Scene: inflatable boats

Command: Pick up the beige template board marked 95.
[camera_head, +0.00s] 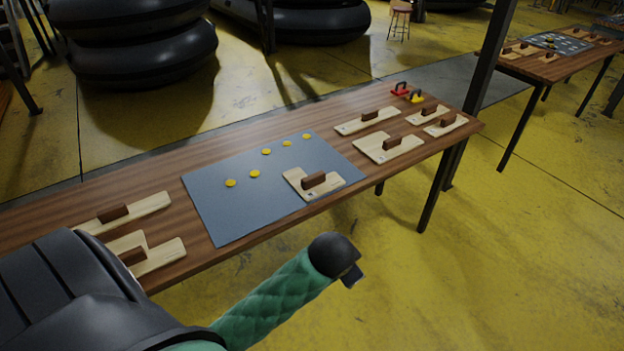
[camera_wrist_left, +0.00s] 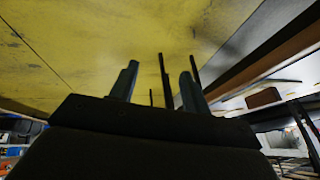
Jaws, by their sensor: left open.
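Several beige template boards with brown handles lie flat on the wooden table in the head view. One board (camera_head: 326,189) is on the grey-blue mat. A long board (camera_head: 150,204) and a stepped board (camera_head: 165,254) lie at the left end. Others lie right of the mat: a long board (camera_head: 350,128), a wider board (camera_head: 376,154) and two small ones (camera_head: 417,119) (camera_head: 456,124). Their markings are too small to read, so I cannot tell which is 95. My left gripper (camera_wrist_left: 158,88) is open and empty in the left wrist view. My right gripper is not seen.
The wooden table (camera_head: 130,183) carries the grey-blue mat (camera_head: 235,213) with several yellow discs. Red (camera_head: 400,89) and yellow (camera_head: 416,97) handled items stand at its far right. A dark post (camera_head: 487,60) rises behind the right end. Black inflatable tubes (camera_head: 140,50) stand behind. Yellow floor lies in front.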

